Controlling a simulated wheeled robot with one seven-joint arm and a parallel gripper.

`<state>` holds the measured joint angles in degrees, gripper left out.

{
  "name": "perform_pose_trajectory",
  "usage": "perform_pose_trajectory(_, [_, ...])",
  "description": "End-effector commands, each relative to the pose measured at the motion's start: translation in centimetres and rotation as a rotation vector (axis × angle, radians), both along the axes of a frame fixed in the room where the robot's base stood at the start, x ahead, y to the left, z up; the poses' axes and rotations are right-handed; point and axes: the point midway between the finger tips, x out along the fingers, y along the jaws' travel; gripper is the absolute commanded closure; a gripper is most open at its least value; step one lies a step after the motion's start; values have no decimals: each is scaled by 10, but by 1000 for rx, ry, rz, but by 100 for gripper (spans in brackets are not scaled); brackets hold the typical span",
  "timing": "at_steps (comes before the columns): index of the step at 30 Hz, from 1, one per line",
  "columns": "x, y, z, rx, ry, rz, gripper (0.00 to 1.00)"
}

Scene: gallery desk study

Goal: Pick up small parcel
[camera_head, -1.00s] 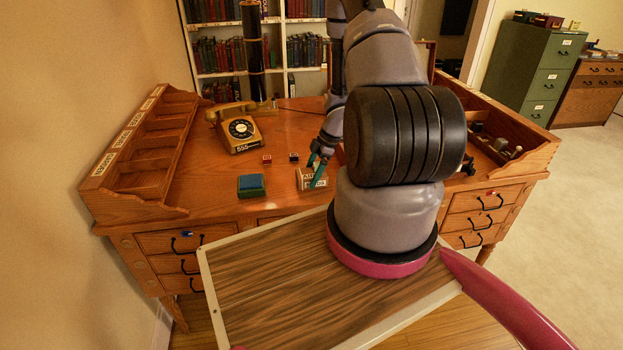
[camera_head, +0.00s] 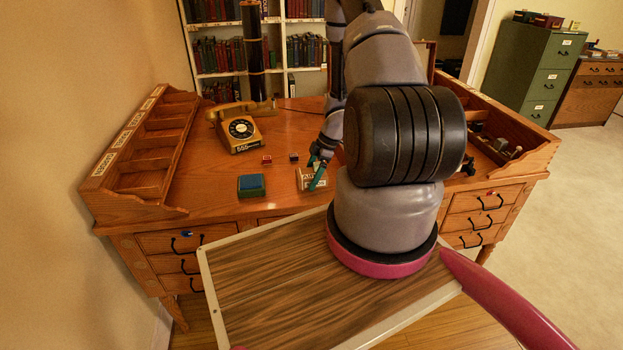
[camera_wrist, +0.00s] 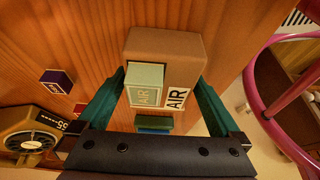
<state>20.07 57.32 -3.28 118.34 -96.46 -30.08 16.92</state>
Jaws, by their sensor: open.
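The small parcel (camera_wrist: 170,45) is a brown box with a white AIR label, in the upper middle of the wrist view. A pale green square-faced piece marked AIR (camera_wrist: 145,88) shows at its near side; I cannot tell whether it is part of the parcel. My gripper (camera_wrist: 163,84) is open, its teal fingers left and right of the parcel's near end with gaps showing. In the head view the parcel (camera_head: 306,184) lies near the desk's front edge, partly hidden by my gripper (camera_head: 316,174).
A blue-green pad (camera_head: 251,186) lies left of the parcel. A small red block (camera_head: 267,160) and a dark block (camera_head: 294,157) sit behind. A yellow telephone (camera_head: 238,130) stands farther back. Wooden racks (camera_head: 150,150) line the desk's sides. Bare desktop lies between these things.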

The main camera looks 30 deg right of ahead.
Motion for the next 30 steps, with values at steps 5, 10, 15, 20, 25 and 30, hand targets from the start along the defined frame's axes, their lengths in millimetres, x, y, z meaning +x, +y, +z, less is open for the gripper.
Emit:
perform_pose_trajectory(5, [0, 0, 0, 0, 0, 1, 38])
perform_pose_trajectory(10, [0, 0, 0, 0, -1, 1, 87])
perform_pose_trajectory(15, [0, 0, 1, 0, -1, 1, 87])
perform_pose_trajectory(20, [1, 0, 9, -1, -4, 2, 87])
perform_pose_trajectory(25, [1, 0, 38, -3, -5, 3, 87])
perform_pose_trajectory(30, [1, 0, 74, -2, -4, 3, 87])
